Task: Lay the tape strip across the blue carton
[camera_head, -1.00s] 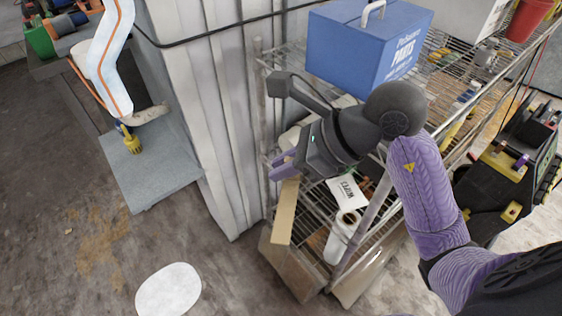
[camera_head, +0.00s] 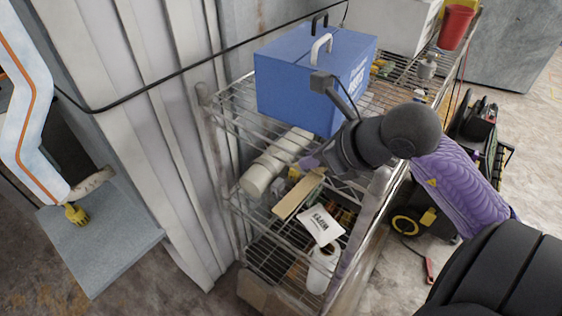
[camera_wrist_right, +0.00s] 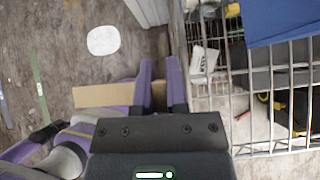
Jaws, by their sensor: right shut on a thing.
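The blue carton (camera_head: 300,85) has handles on top and white print on its side. It stands on the upper wire shelf, and part of it shows in the right wrist view (camera_wrist_right: 280,22). My right gripper (camera_head: 312,164) is shut on a flat tan tape strip (camera_head: 298,195), below and in front of the carton in the head view. In the wrist view the strip (camera_wrist_right: 104,95) sticks out left from the fingers (camera_wrist_right: 160,88). The strip is apart from the carton. My left gripper is not in view.
The wire rack (camera_head: 232,112) stands beside a corrugated wall (camera_head: 150,110). A pale roll (camera_head: 275,162), a white packet (camera_head: 322,224) and a white bottle-like roll (camera_head: 322,268) lie on the rack. A red bucket (camera_head: 457,26) stands farther back. A black cable crosses the wall.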

